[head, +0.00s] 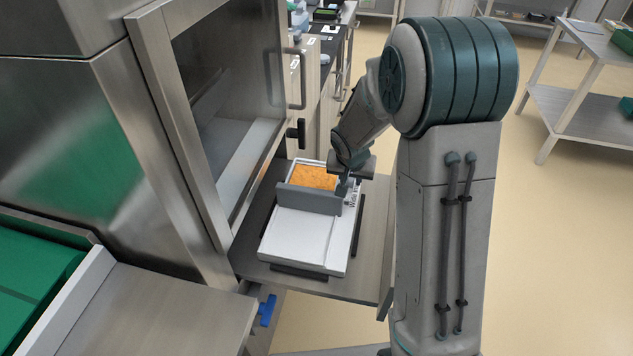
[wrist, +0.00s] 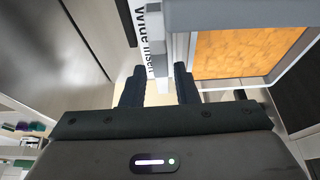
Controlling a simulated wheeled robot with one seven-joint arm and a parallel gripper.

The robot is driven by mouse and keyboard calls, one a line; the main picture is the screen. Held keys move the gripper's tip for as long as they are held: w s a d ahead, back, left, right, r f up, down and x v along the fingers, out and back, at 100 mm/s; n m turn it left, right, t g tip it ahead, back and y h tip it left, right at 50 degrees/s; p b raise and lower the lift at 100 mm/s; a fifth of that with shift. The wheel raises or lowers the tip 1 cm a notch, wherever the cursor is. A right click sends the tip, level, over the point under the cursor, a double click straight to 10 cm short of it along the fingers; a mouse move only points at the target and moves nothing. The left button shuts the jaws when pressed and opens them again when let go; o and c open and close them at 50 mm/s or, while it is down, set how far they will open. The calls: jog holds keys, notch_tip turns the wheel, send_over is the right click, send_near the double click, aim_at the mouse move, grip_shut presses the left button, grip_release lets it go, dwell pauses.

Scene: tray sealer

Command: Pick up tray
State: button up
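A tray with orange contents and a pale grey rim (wrist: 291,62) sits at the far end of a white insert (head: 301,238). The orange surface (head: 314,177) also shows in the head view, just behind a grey upright bar (head: 308,199). The insert's right edge carries the words "Wide insert". My gripper (head: 344,187) is low at the right edge of the insert, beside the tray. In the wrist view its two fingers (wrist: 160,85) are apart, with the lettered white edge between and beyond their tips. I cannot tell whether they touch it. My gripper partly hides the tray's right side.
The insert rests on a dark plate over a metal shelf (head: 372,236). A steel machine with a framed door (head: 228,110) stands close on the left.

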jog(key=shift+x, duration=1.05)
jog(key=shift+f+b, duration=0.25)
jog(key=shift+b, duration=0.3)
grip_shut()
jog(key=shift+a, duration=0.1)
dwell(1.1)
